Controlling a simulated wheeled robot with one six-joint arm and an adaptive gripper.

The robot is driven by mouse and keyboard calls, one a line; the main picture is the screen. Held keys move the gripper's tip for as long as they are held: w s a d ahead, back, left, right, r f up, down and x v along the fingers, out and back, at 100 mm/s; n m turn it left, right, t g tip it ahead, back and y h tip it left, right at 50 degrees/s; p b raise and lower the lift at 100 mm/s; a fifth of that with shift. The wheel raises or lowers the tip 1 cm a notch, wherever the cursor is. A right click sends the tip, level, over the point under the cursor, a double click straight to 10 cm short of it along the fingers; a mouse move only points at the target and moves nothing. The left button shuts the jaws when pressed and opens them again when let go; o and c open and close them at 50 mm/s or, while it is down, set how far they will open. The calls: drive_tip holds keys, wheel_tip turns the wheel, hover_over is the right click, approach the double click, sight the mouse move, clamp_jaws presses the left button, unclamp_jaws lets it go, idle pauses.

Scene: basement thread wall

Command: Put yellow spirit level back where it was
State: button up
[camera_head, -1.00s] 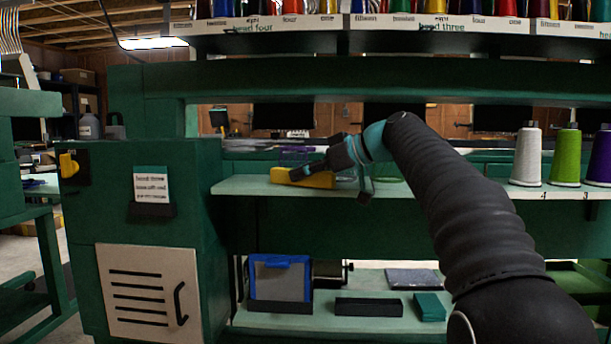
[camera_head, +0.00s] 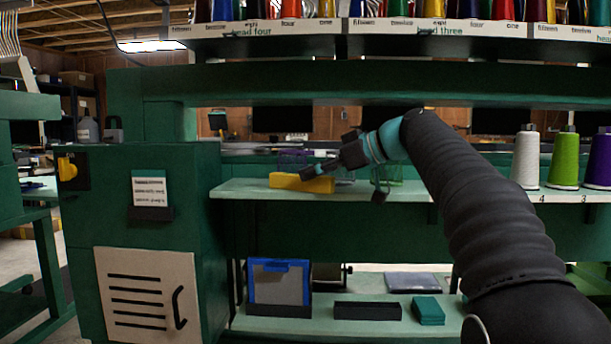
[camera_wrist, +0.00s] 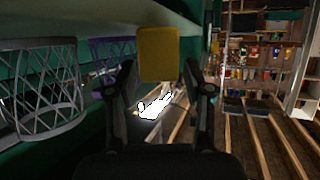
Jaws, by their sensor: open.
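The yellow spirit level (camera_head: 290,182) lies on the pale green shelf (camera_head: 240,189), near its left end. In the wrist view its end (camera_wrist: 158,54) shows just beyond the fingertips, centred between them. My gripper (camera_head: 312,174) reaches in from the right, at the right part of the level. In the wrist view my gripper (camera_wrist: 160,85) has its two fingers spread apart with a clear gap between them. Whether a finger touches the level I cannot tell.
A purple basket (camera_wrist: 108,55) and a grey wire basket (camera_wrist: 40,85) stand to the left in the wrist view. White, green and purple thread cones (camera_head: 526,158) stand on the shelf's right. A lower shelf (camera_head: 380,328) holds a blue-framed panel (camera_head: 279,283) and dark blocks.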

drive_tip(key=v, duration=0.8)
drive_tip(key=shift+s+d+p, duration=0.15)
drive_tip(key=shift+d+p, duration=0.1)
drive_tip(key=shift+p, duration=0.05)
drive_tip(key=shift+r, duration=0.15)
drive_tip(key=s+d+f+m+h, duration=0.3)
drive_tip(key=s+f+m+h, duration=0.1)
drive_tip(key=s+f, duration=0.7)
drive_tip(key=s+d+f+m+h, duration=0.3)
drive_tip(key=s+f+m+h, duration=0.1)
drive_tip(key=s+f, duration=0.7)
drive_tip(key=s+d+f+m+h, duration=0.3)
drive_tip(key=s+f, duration=0.8)
drive_tip(key=f, duration=0.4)
drive_tip(key=shift+f+m+h, duration=0.35)
drive_tip(key=shift+m+h, duration=0.25)
drive_tip(key=shift+m, duration=0.4)
drive_tip(key=shift+s, duration=0.1)
wheel_tip(320, 180, up, 4)
drive_tip(key=p, duration=0.3)
drive_tip(key=shift+f+p, duration=0.1)
drive_tip(key=shift+p, duration=0.25)
